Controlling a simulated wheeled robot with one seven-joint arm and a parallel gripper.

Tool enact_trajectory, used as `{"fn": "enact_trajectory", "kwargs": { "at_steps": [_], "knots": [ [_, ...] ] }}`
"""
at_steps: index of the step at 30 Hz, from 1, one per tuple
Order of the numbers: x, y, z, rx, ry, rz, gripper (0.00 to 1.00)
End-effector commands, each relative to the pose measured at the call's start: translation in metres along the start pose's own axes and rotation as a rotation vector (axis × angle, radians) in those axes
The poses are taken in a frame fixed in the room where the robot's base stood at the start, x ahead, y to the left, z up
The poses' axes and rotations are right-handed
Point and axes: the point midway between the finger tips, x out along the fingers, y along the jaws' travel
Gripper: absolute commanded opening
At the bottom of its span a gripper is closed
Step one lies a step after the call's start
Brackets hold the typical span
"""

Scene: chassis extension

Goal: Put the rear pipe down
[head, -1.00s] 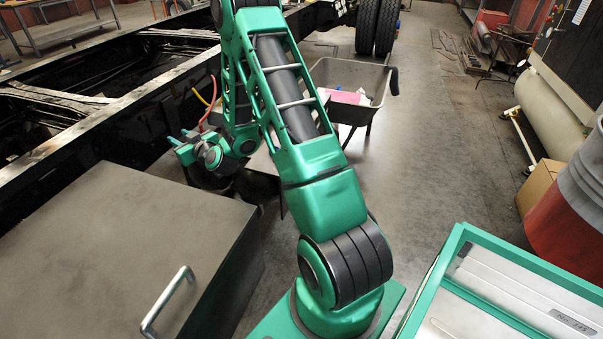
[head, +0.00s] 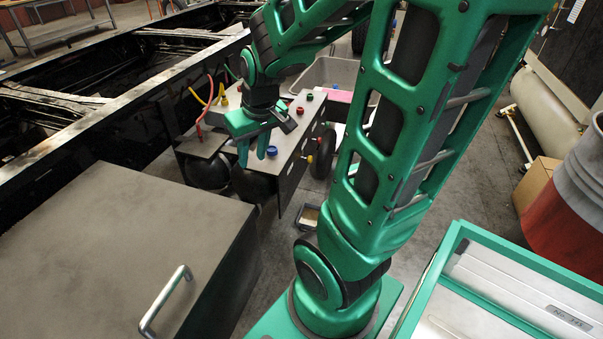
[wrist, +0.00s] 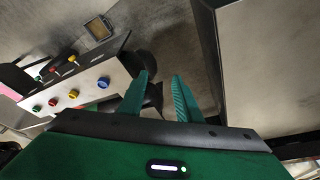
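A red pipe (head: 209,98) stands curved at the chassis rail in the head view, its lower end at the dark bracket. A yellow pipe (head: 198,97) curves beside it, and a second short yellow piece (head: 221,96) shows just right. I cannot tell which is the rear pipe. My gripper (head: 254,151) points down, right of the pipes, above the dark round tanks. In the wrist view my gripper (wrist: 161,75) has its two green fingers apart with nothing between them. No pipe is clearly seen in the wrist view.
A panel with coloured caps (head: 290,135) is close beside my gripper; the caps include a blue one (wrist: 103,83). A small tray (head: 308,216) lies on the floor. A grey box with a handle (head: 130,250) fills the lower left.

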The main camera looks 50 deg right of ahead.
Motion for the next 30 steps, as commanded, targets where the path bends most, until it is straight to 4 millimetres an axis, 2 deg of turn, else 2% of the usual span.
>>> {"fn": "enact_trajectory", "kwargs": {
  "at_steps": [1, 3, 6, 9, 11, 12, 13, 18, 29, 30],
  "knots": [
    [-0.015, 0.006, 0.022, 0.049, -0.041, 0.013, 0.31],
    [-0.032, 0.012, 0.055, 0.122, -0.111, 0.029, 0.31],
    [-0.052, 0.017, 0.096, 0.215, -0.197, 0.045, 0.31],
    [-0.066, 0.019, 0.126, 0.287, -0.260, 0.055, 0.31],
    [-0.073, 0.019, 0.137, 0.315, -0.287, 0.059, 0.31],
    [-0.074, 0.030, 0.140, 0.329, -0.298, 0.059, 0.31],
    [-0.075, 0.031, 0.143, 0.337, -0.307, 0.059, 0.31],
    [-0.078, 0.032, 0.148, 0.347, -0.318, 0.060, 0.31],
    [-0.077, 0.031, 0.147, 0.346, -0.317, 0.060, 0.31],
    [-0.074, 0.030, 0.143, 0.346, -0.321, 0.062, 0.31]
  ]
}}
